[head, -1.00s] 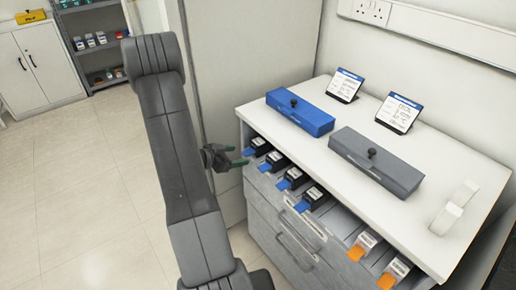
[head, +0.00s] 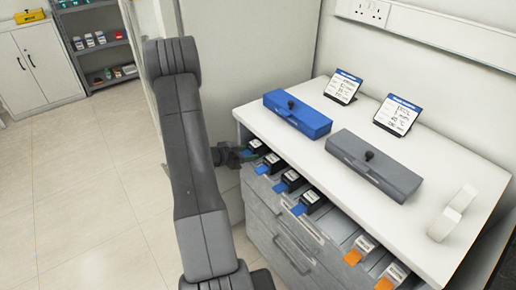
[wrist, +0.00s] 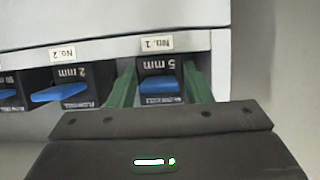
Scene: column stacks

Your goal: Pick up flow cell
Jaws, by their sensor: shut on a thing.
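A black flow cell with a blue tab, marked 5 mm, sits in the slot labelled No. 1 in the wrist view (wrist: 160,84). It is the farthest flow cell in the head view (head: 257,146). My gripper (wrist: 160,74) has its green fingers on both sides of this flow cell and is shut on it. In the head view my gripper (head: 246,152) is at the far end of the slot row, partly behind my arm. The cell is still inside its slot.
A second blue-tabbed flow cell (wrist: 72,88), marked 2 mm, sits in slot No. 2, with another beyond. Orange-tabbed cells (head: 361,247) are at the near end. On the white counter (head: 385,225) are a blue case (head: 298,118), a grey case (head: 372,168) and two sign cards.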

